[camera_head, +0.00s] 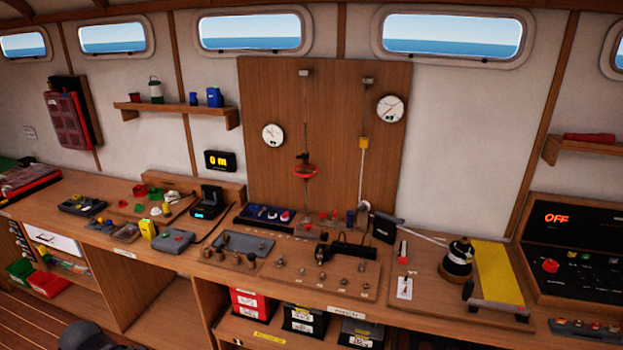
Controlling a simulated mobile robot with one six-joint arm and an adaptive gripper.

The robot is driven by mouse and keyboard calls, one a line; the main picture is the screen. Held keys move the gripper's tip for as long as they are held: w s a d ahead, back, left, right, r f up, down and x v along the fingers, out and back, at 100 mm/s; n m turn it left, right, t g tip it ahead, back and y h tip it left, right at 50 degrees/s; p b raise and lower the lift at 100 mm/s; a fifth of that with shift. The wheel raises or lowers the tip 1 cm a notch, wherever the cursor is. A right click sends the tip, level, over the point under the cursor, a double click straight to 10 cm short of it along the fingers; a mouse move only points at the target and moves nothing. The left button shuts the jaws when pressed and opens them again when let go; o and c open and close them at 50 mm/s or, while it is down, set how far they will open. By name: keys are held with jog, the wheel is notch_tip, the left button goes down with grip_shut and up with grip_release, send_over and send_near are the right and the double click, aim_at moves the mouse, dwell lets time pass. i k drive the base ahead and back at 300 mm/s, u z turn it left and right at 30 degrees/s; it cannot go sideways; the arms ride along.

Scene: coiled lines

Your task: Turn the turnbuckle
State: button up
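The turnbuckle appears to be the red, ring-like fitting with a dark part above it (305,171). It sits in the left of two vertical lines, low in front of a tall wooden board (335,110). The line runs up to a small bracket (304,72) at the top and down toward the bench. Fine details of the turnbuckle are too small to tell. My gripper does not show in this view, and nothing is seen touching the turnbuckle.
A wooden bench (345,312) below the board carries several fittings and a blue tray (265,214). A second line with a yellow block (363,143) hangs at the right. A black winch (457,260) stands further right. Two round dials flank the lines. A display (220,161) reads 0 m.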

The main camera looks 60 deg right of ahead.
aim_at(305, 161)
jog(key=u, duration=0.15)
jog(key=k, duration=0.95)
jog(key=z, duration=1.65)
jog(key=i, duration=1)
jog(key=z, duration=0.15)
